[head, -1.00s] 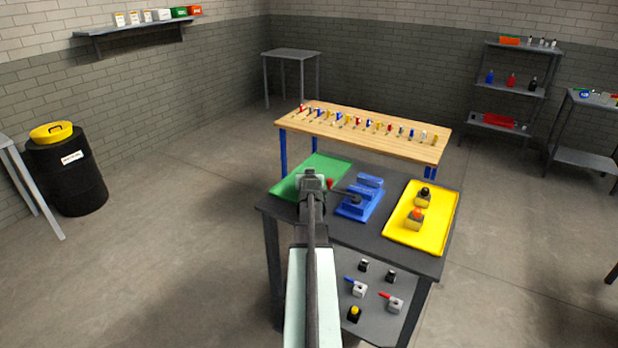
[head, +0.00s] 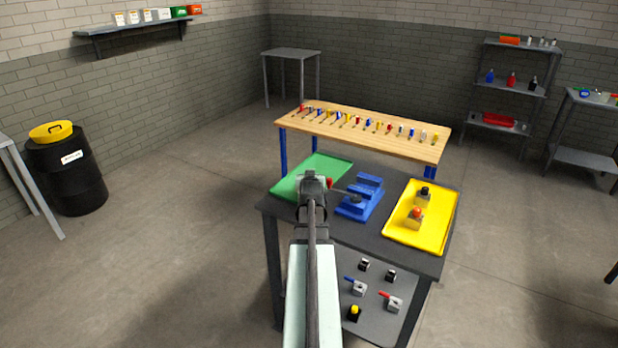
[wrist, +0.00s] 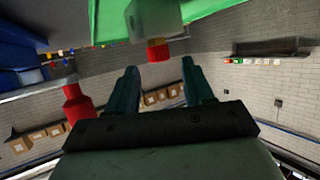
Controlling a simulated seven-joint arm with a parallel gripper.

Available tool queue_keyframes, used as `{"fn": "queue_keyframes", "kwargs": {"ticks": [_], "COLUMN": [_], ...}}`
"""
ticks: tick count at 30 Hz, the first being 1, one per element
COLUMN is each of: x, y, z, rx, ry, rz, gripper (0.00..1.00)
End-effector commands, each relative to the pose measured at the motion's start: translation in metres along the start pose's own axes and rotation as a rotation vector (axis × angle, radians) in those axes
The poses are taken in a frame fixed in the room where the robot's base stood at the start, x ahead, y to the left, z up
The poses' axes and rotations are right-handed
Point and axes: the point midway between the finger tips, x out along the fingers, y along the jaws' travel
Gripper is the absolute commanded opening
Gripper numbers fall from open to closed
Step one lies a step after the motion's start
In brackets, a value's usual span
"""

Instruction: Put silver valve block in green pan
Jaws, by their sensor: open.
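A silver block (wrist: 152,18) with a red knob (wrist: 158,50) shows at the top of the wrist view. It stands against the green pan (wrist: 105,22), just beyond my fingertips; its contact with the pan is hard to judge. My gripper (wrist: 160,80) is open, its two dark fingers apart with nothing between them. In the head view the green pan (head: 322,165) lies at the table's left. My gripper (head: 313,184) is over its near edge and hides part of it. The block is hidden there.
A blue vise (head: 366,187), with a dark lever and red tip (head: 330,183), stands right of my gripper. A yellow tray (head: 432,233) holds two knobbed blocks at the right. The lower shelf (head: 380,322) carries several small parts. A wooden bench (head: 350,145) stands behind.

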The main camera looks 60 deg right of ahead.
Motion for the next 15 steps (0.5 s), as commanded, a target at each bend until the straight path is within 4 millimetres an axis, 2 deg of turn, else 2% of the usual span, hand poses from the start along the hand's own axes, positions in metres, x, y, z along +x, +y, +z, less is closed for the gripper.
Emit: {"fn": "queue_keyframes", "kwargs": {"ticks": [1, 6, 10, 15], "x": [-0.015, -0.047, -0.065, -0.073], "y": [0.000, 0.000, 0.000, 0.000], "z": [0.002, 0.001, 0.001, 0.001], "rx": [0.000, 0.000, 0.000, 0.000], "ry": [0.001, 0.001, 0.001, 0.000], "rz": [0.000, 0.000, 0.000, 0.000], "gripper": [0.52, 0.52, 0.52, 0.52]}}
